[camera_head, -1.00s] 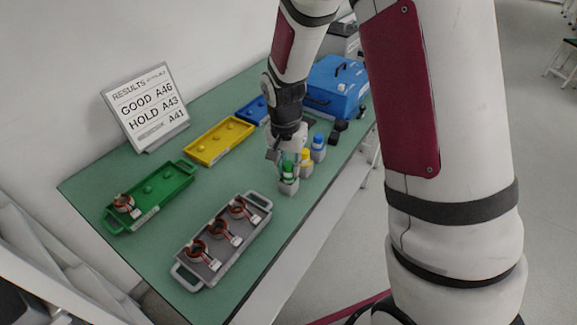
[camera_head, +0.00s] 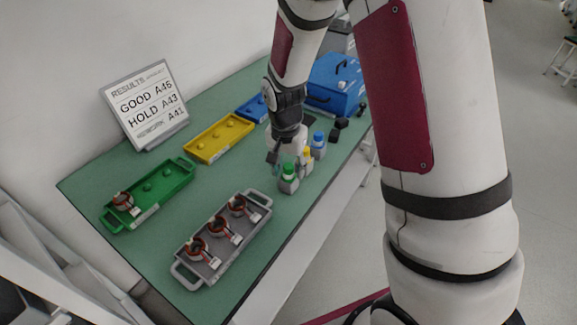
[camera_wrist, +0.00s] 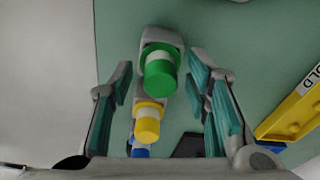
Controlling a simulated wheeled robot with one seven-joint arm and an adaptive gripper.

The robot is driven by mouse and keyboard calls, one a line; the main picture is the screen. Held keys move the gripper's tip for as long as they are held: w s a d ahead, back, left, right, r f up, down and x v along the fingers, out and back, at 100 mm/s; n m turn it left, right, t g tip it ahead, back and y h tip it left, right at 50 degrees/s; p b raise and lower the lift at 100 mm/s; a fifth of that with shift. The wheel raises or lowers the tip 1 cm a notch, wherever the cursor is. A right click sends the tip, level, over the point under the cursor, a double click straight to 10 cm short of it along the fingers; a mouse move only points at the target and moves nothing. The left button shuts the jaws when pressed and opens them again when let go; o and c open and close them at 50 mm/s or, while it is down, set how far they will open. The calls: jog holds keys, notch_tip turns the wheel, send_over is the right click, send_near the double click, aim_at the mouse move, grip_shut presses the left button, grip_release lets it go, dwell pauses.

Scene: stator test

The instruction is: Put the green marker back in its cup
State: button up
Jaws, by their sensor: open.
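The green marker (camera_head: 288,171) stands in a small grey cup (camera_head: 288,186), the nearest in a row of cups. In the wrist view the green marker (camera_wrist: 160,73) points up toward the camera, above its grey cup (camera_wrist: 161,36). My gripper (camera_head: 285,160) is over this cup in the head view. In the wrist view my gripper (camera_wrist: 161,78) has its teal-padded fingers spread, one on each side of the green marker, with gaps between. How deep the marker sits in the cup is hard to tell.
Yellow (camera_wrist: 148,122) and blue (camera_head: 318,137) markers stand close behind, the yellow partly hidden by my gripper. A grey tray (camera_head: 181,270) with copper-wound parts lies in front. Green (camera_head: 112,222) and yellow trays (camera_head: 205,157) lie left. The table edge is close on the right.

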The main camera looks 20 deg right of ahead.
aim_at(287, 180)
notch_tip(287, 180, up, 13)
jog(key=s, duration=0.1)
jog(key=s+r+n+t, duration=0.1)
jog(key=s+r+n, duration=0.2)
jog(key=s, duration=0.5)
jog(key=s+r+n+t, duration=0.1)
jog(key=s+r+n, duration=0.1)
jog(key=s+r, duration=0.3)
jog(key=s+r+n+t+y, duration=0.1)
jog(key=s+r+n, duration=0.2)
jog(key=s, duration=0.8)
jog(key=shift+d+r+n, duration=0.2)
jog(key=shift+r+n, duration=0.1)
jog(key=shift+r, duration=0.45)
